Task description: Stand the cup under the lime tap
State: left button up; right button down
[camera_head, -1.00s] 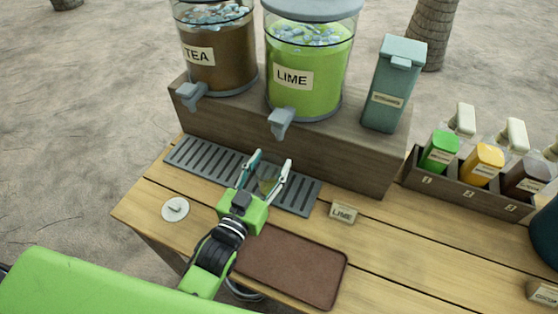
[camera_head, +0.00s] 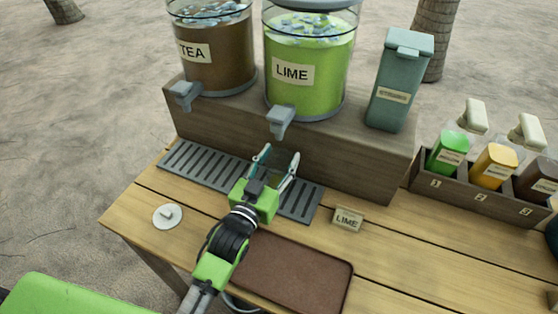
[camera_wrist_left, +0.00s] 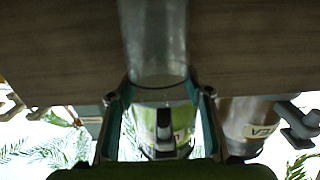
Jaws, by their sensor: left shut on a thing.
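My left gripper (camera_head: 275,166) is shut on a clear cup (camera_wrist_left: 153,45). In the left wrist view the cup sits between the two fingers (camera_wrist_left: 160,95). In the head view the cup is hard to make out between the fingers. The gripper is over the slotted drip tray (camera_head: 205,163), below and just in front of the grey lime tap (camera_head: 281,121). The tap is on the green dispenser labelled LIME (camera_head: 310,75). I cannot tell whether the cup's base touches the tray. My right gripper is not in view.
A brown TEA dispenser (camera_head: 215,55) with its tap (camera_head: 185,95) stands to the left on the wooden riser (camera_head: 350,165). A LIME card (camera_head: 347,219), a brown mat (camera_head: 290,272) and a white disc (camera_head: 167,216) lie on the table. Bottles stand in a rack (camera_head: 470,193) at right.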

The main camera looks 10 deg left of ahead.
pick_arm(q)
jog(key=shift+f, duration=0.1)
jog(key=o, duration=1.2)
jog(key=shift+o, duration=0.8)
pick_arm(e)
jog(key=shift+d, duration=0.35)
